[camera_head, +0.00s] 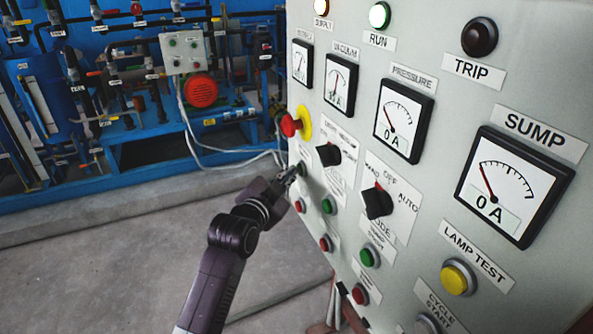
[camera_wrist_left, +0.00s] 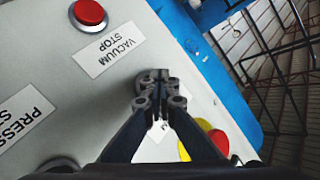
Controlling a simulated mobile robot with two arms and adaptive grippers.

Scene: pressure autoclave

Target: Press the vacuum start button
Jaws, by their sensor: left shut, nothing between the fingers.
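The grey control panel (camera_head: 450,120) fills the right of the head view. The vacuum start button (camera_head: 302,168) is the green one in the panel's leftmost button column, partly covered by my left gripper. My left gripper (camera_head: 291,177) is shut and empty, its tips at that button; whether they touch it I cannot tell. In the left wrist view the shut fingertips (camera_wrist_left: 160,82) hide the button face, and only some dark rim shows behind them. The red vacuum stop button (camera_wrist_left: 90,12), with its label (camera_wrist_left: 110,48), is beside it. My right gripper is not in view.
A red emergency stop on a yellow collar (camera_head: 303,124) sticks out just above the vacuum start button. Black selector knobs (camera_head: 376,201) and other green and red buttons (camera_head: 369,257) lie to the right. Blue pipework (camera_head: 120,130) stands behind; open floor (camera_head: 110,260) lies left.

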